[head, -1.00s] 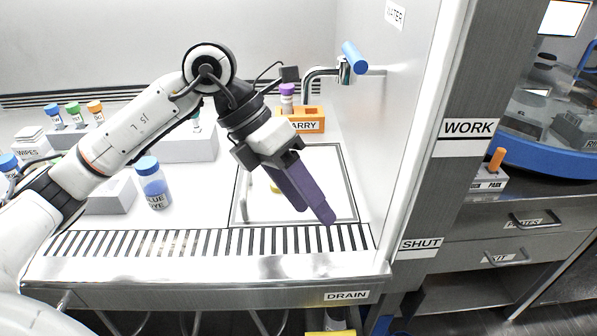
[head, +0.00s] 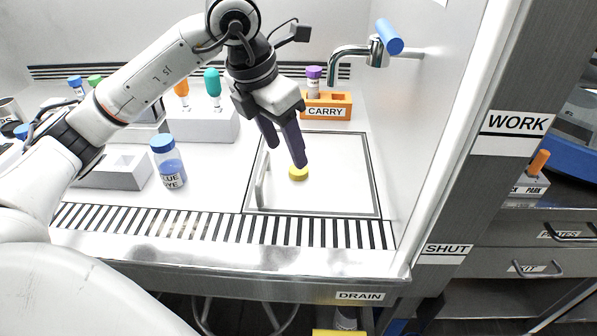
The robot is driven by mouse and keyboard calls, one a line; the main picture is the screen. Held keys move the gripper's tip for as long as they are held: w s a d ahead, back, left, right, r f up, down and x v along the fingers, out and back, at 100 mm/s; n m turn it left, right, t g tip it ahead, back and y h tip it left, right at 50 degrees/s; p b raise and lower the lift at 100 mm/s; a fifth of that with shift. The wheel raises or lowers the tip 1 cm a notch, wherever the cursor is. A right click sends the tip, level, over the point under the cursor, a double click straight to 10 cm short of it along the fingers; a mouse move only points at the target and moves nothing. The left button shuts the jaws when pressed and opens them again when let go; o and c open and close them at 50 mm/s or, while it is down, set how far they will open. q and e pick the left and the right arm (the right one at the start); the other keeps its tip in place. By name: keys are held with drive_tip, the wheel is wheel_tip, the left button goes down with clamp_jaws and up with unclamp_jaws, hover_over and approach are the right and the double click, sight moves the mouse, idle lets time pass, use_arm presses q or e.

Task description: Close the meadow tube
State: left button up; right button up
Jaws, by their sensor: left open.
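No label reading meadow can be made out on any tube. A tube with a purple top (head: 314,73) stands upright in the orange CARRY rack (head: 341,113) at the back. A small round yellow piece (head: 298,174), which looks like a cap, lies on the framed pale panel (head: 345,187). My left gripper (head: 286,156) is open and empty, its purple fingers pointing down just above and beside the yellow piece. I cannot tell whether they touch it. My right gripper is not in view.
A blue-capped BLUE DYE bottle (head: 171,172) stands left of the panel. A white stand (head: 205,128) holds orange and teal-topped items. A tap (head: 381,45) juts from the right wall. A slotted grille (head: 170,222) runs along the front. The panel's right part is clear.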

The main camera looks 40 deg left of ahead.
sight(295, 170)
use_arm(q)
drive_tip(key=shift+w+f, duration=0.2)
drive_tip(key=shift+f, duration=0.25)
drive_tip(key=shift+w+d+x, duration=0.1)
drive_tip(key=shift+w+x, duration=0.05)
drive_tip(key=shift+x, duration=1.15)
drive_tip(key=shift+w+d+x, duration=0.1)
drive_tip(key=shift+w+x, duration=0.1)
drive_tip(key=shift+x, duration=1.1)
drive_tip(key=shift+r, duration=0.15)
drive_tip(key=c, duration=1.1)
